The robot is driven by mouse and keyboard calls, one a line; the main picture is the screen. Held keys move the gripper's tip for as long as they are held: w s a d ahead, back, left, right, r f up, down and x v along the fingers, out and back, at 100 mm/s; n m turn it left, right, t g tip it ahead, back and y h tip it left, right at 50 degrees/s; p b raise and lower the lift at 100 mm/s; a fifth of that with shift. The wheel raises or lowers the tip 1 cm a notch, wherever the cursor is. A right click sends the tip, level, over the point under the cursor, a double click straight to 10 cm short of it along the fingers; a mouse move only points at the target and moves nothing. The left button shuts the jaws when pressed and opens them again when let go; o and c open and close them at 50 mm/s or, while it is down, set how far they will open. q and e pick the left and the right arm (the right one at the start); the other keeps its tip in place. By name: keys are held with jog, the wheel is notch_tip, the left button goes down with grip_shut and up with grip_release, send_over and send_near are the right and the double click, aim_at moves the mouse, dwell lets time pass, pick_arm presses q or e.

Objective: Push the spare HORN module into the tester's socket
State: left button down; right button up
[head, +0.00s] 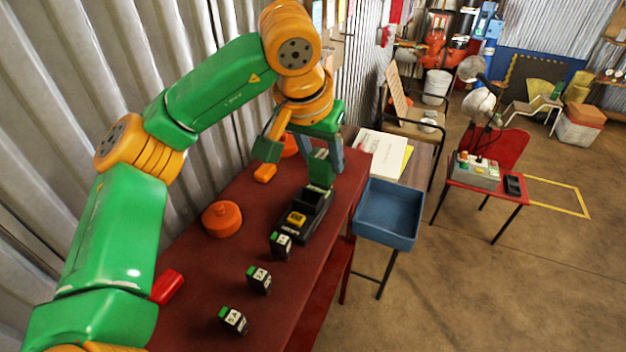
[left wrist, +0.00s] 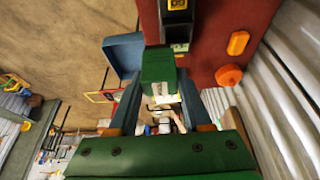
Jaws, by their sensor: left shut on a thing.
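My left gripper (head: 322,158) points down over the far end of the black tester (head: 294,229). It is shut on a green-topped module (head: 320,172), which also shows between the fingers in the left wrist view (left wrist: 158,68). The module is at or just above the tester's far end; I cannot tell whether its lower end is inside the socket. Its label is not readable. The tester has a yellow part, and part of it shows at the top of the left wrist view (left wrist: 177,14). My right gripper is not in view.
Three black modules with green tops (head: 280,245) (head: 258,280) (head: 233,320) stand on the dark red bench (head: 205,267). An orange round thing (head: 222,218) and a red block (head: 167,287) lie to their left. A blue bin (head: 388,215) is right of the bench.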

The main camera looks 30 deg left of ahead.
pick_arm(q)
jog(key=a+f, duration=0.1)
jog(key=f, duration=0.1)
jog(key=w+a+f+p, duration=0.1)
jog(key=f, duration=0.2)
jog(key=a+f+p, duration=0.1)
jog(key=f, duration=0.2)
jog(key=shift+w+a, duration=0.25)
jog(key=shift+w, duration=0.1)
jog(key=shift+f, duration=0.15)
jog(key=shift+f, duration=0.1)
jog(key=shift+f+b, duration=0.15)
jog(key=shift+b, duration=0.2)
jog(key=shift+c, duration=1.7)
grip_release()
